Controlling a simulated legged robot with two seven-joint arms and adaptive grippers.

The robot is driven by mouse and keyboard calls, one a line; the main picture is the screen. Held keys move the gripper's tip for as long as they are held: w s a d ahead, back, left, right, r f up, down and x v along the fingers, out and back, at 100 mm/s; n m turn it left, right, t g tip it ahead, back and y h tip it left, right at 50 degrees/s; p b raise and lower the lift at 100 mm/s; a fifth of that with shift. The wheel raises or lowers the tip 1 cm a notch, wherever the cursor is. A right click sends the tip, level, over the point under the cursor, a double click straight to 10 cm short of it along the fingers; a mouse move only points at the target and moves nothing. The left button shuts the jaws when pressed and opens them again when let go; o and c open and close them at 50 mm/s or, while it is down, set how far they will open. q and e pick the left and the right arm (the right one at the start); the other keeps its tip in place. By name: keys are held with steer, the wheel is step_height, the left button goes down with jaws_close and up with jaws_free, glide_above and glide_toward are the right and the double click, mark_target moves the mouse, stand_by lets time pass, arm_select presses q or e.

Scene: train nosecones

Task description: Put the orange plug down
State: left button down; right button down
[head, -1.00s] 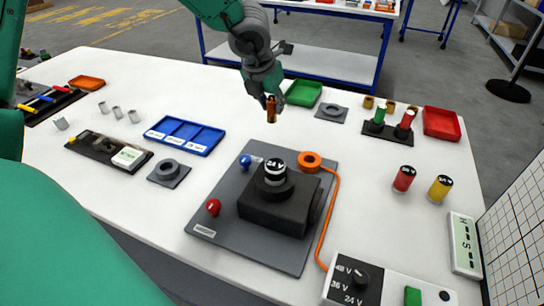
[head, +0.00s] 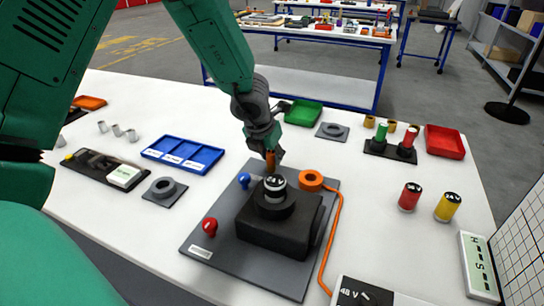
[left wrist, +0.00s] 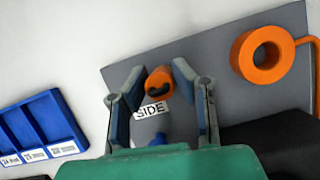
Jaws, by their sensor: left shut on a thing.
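My left gripper (head: 270,158) comes in from above and is shut on the orange plug (head: 271,162). In the left wrist view the orange plug (left wrist: 158,82) shows between the fingertips. A white label reading SIDE (left wrist: 150,110) shows just below it; I cannot tell what bears the label. An orange ring (head: 311,180) with an orange cable lies on the grey plate (head: 215,240), to the right of the gripper. My right gripper is not in view.
A blue knob (head: 244,180) and a red knob (head: 210,226) stand on the plate's left side. A blue three-part tray (head: 183,153) lies left, a green tray (head: 301,112) behind. Red and yellow cylinders stand right.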

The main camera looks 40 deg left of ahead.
arm_select(q)
steer(key=shift+f, duration=0.2)
steer(key=c, duration=1.3)
jaws_free()
steer(key=shift+c, duration=0.2)
steer(key=shift+r, duration=0.15)
steer(key=shift+r, duration=0.25)
steer(key=p+v, duration=0.3)
steer(key=v, duration=0.8)
steer(key=shift+s+r, duration=0.25)
steer(key=shift+d, duration=0.1)
